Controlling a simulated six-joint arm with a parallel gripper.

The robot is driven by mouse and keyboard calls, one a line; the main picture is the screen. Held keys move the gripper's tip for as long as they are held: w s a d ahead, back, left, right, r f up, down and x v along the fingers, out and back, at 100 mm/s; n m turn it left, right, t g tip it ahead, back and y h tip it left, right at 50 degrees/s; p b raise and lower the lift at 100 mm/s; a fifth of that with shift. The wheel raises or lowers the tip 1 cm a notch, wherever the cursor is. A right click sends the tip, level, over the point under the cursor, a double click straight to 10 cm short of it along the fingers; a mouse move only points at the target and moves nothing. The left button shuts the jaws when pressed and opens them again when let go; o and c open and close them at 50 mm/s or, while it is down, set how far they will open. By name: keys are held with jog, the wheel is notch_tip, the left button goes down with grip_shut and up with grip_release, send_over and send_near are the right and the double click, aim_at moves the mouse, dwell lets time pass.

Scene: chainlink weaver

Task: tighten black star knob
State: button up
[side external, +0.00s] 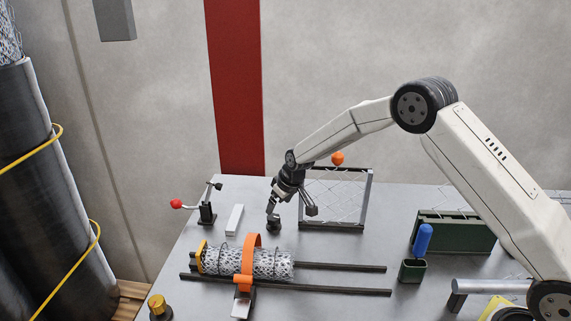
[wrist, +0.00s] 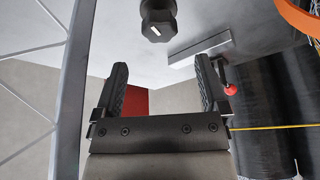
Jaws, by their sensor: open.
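The black knob (side external: 273,225) sits on the grey table behind the mesh roll. In the wrist view the dark, faceted knob (wrist: 158,20) with a small white mark on it is at the top centre, just beyond the fingertips. My gripper (side external: 273,208) points down close above the knob; from the side I cannot tell whether it touches it. In the wrist view my gripper (wrist: 161,62) has its two black fingers wide apart with nothing between them. The knob lies roughly in line with the middle of the gap.
A wire mesh frame (side external: 362,215) stands right of my gripper, with an orange ball (side external: 338,158) at its top. A white block (side external: 234,220) and a red-handled clamp (side external: 207,213) are left. The mesh roll (side external: 272,264) with an orange strap (side external: 247,262) lies in front.

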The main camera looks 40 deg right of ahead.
aim_at(273, 215)
jog(key=shift+x, duration=2.9)
grip_shut()
jog(key=shift+a+m, duration=0.1)
jog(key=shift+m, duration=0.5)
jog(key=shift+m+h, duration=0.9)
jog(key=shift+m, duration=0.8)
jog(key=shift+a+m+g+h, duration=0.1)
jog(key=shift+m+g+h, duration=0.4)
jog(key=shift+m, duration=1.7)
